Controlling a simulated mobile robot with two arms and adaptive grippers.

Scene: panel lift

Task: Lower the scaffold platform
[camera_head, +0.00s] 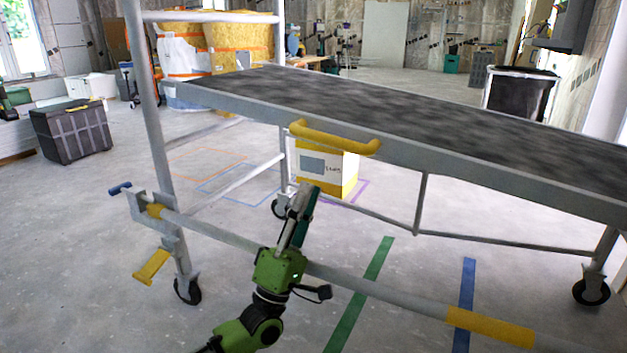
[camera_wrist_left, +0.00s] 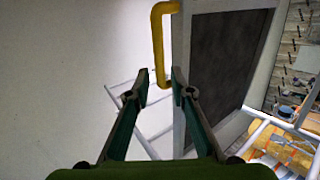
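The scaffold platform (camera_head: 420,120), a dark panel in a grey frame, spans the scaffold and slopes down to the right in the head view. A yellow handle (camera_head: 335,140) is fixed to its near edge. The handle also shows in the left wrist view (camera_wrist_left: 157,45), just beyond my fingertips. My left gripper (camera_head: 308,190) is below the handle in the head view. In the wrist view its two fingers (camera_wrist_left: 160,78) are apart with nothing between them. It appears clear of the handle. My right gripper is not in view.
A grey lower rail (camera_head: 380,289) with a yellow band (camera_head: 490,327) crosses by my left arm. A blue lever (camera_head: 120,188) and a yellow pedal (camera_head: 152,266) are on the left post. A white-and-yellow box (camera_head: 345,178) stands beneath the platform. A dark crate (camera_head: 72,132) is at left.

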